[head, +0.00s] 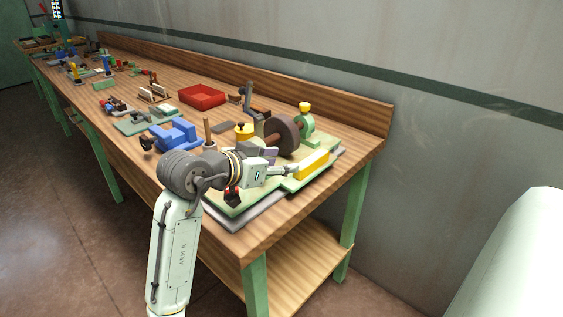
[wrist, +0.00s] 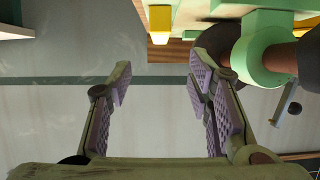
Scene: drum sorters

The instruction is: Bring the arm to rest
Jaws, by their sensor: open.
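My gripper (head: 281,161) is at the near right end of the workbench, over a pale green board (head: 238,200). The wrist view shows its two purple-padded fingers (wrist: 160,86) spread apart with nothing between them. A yellow block (head: 312,163) lies on the board just right of the fingers. It seems to show at the top of the wrist view (wrist: 160,22), apart from the fingers. My arm reaches up from the lower left and bends over the bench's front edge.
A dark drum (head: 282,135) on a shaft with a green bracket (head: 307,126) stands behind my gripper. A blue vise (head: 175,134) and a red tray (head: 202,96) are farther left on the workbench (head: 372,149). The floor (head: 70,190) left of my arm is clear.

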